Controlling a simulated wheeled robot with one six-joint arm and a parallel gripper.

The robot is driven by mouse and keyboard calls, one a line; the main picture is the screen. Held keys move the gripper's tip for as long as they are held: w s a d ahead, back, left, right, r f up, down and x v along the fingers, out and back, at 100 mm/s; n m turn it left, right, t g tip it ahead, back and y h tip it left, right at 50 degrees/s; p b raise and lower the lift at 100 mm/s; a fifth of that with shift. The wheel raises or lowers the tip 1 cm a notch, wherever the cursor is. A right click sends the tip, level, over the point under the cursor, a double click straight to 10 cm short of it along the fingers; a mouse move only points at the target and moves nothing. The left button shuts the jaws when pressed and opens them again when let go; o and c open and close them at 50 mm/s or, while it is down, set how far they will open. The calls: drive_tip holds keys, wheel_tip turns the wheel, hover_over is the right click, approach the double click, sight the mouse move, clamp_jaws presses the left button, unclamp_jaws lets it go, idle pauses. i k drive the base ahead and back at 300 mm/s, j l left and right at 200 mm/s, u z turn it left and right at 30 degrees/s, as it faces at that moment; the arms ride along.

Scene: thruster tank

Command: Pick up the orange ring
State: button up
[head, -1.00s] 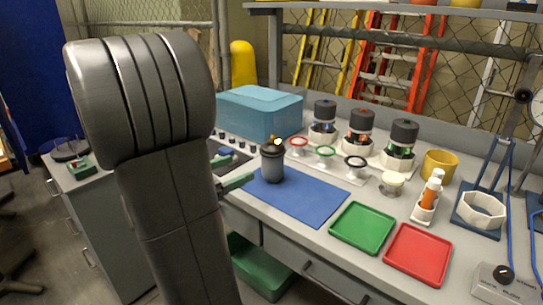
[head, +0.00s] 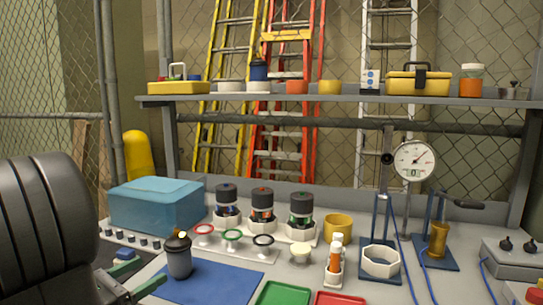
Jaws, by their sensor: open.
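No ring looks clearly orange; the red one comes nearest. My gripper (head: 139,271) shows at the lower left by its two green fingers. It is open, with nothing seen between the fingers, left of a dark grey canister (head: 179,260) and apart from the rings. My arm hides part of the bench's left side.
The grey canister stands on the blue mat (head: 220,287), in front of the rings. A blue case (head: 157,205) and dark-topped thruster units (head: 262,205) stand behind.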

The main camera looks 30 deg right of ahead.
sight(293, 87)
drive_tip(key=j+z, duration=0.2)
drive_tip(key=z, duration=0.15)
drive_tip(key=j+z, duration=0.2)
drive_tip(key=z, duration=0.2)
drive_tip(key=j+z, duration=0.2)
drive_tip(key=z, duration=0.15)
drive_tip(key=i+l+z, duration=0.1)
drive_tip(key=l+z, duration=0.15)
drive_tip(key=i+l, duration=0.1)
drive_tip(key=l, duration=0.25)
